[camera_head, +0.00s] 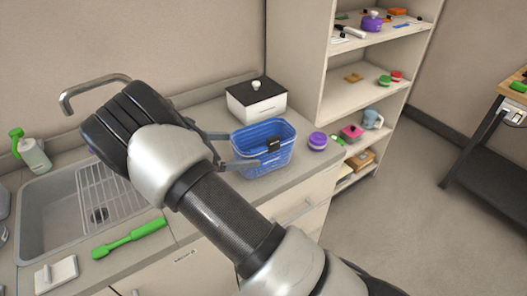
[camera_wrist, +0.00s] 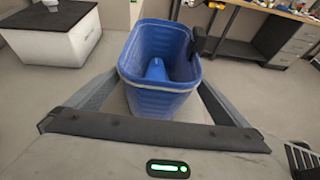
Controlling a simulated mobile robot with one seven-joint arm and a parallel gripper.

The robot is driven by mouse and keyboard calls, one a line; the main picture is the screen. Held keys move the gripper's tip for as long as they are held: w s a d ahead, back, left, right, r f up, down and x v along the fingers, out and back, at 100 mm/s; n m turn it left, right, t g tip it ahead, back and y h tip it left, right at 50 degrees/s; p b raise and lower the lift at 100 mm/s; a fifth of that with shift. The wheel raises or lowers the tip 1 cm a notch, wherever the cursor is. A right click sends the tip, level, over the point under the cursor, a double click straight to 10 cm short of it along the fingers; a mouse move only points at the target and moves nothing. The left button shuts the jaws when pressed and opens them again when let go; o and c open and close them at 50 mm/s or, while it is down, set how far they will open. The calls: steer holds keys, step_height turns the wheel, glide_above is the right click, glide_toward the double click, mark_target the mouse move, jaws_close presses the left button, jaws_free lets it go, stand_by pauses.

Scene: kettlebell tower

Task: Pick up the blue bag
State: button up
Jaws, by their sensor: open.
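The blue bag (camera_head: 262,152) looks like an open-topped blue basket and stands upright on the counter. A black clip-like piece sits on its rim. My gripper (camera_head: 231,149) is open at the bag's left side, its two fingers pointing toward it. In the wrist view the bag (camera_wrist: 158,103) is straight ahead, between and just beyond the spread fingers of my gripper (camera_wrist: 157,82). A blue lump shows inside the bag. I cannot tell whether either finger touches it.
A white box with a black lid (camera_head: 257,101) stands behind the bag. A purple round object (camera_head: 317,141) is close on its right. The sink (camera_head: 70,215), a green-handled tool (camera_head: 130,239) and a soap bottle (camera_head: 33,153) are left. Shelves (camera_head: 365,48) stand at right.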

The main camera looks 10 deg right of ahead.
mark_target(259, 146)
steer(key=shift+x, duration=0.85)
steer(key=x, duration=0.2)
steer(key=p+x, duration=0.1)
steer(key=x, duration=0.1)
steer(key=shift+w+d+r, duration=0.15)
steer(key=shift+r, duration=0.15)
steer(key=shift+w+d+f, duration=0.2)
steer(key=shift+d+f, duration=0.1)
steer(key=shift+d, duration=0.25)
steer(key=c, duration=0.8)
step_height(259, 146, up, 10)
